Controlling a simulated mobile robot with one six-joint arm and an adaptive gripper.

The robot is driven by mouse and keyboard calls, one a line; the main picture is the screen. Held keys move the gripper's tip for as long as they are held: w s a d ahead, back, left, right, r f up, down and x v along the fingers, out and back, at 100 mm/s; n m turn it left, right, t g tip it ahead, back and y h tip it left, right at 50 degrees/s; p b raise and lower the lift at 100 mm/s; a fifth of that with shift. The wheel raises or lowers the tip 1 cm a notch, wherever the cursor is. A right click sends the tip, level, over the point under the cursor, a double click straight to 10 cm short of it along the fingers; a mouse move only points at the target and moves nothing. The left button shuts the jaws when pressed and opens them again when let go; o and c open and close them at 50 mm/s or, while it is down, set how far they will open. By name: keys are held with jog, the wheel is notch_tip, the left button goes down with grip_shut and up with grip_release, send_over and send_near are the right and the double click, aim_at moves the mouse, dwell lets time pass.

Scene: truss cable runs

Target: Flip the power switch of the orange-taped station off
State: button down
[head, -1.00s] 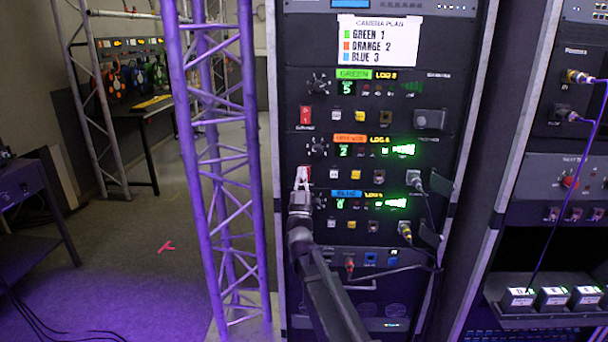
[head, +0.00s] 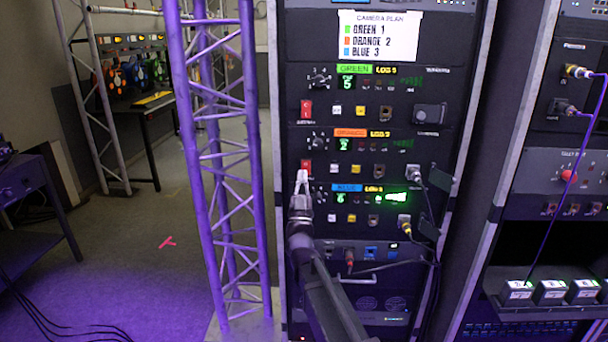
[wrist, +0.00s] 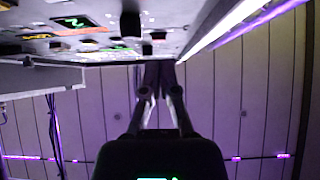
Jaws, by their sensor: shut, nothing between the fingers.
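The orange-taped station (head: 350,132) is the middle unit of the rack, and its level bars are dark while its "2" readout glows green. Its red power switch (head: 306,164) shows at the left of its lower row, just above my fingertips. My gripper (head: 302,178) is shut and empty, close to the rack face just below that switch; I cannot tell whether it touches it. In the wrist view my fingers (wrist: 159,78) point away from the camera beside the panel, and the switch cannot be made out there.
The green station (head: 354,69) is above, with its red switch (head: 307,108); the blue station (head: 347,188) is below with lit bars. Cables (head: 428,205) hang at the rack's right. A purple-lit truss (head: 215,150) stands close on the left, with open floor beyond.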

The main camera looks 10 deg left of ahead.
jog(key=s+b+v, duration=0.1)
jog(key=b+v, duration=0.3)
jog(key=v, duration=0.4)
jog(key=shift+r, duration=0.35)
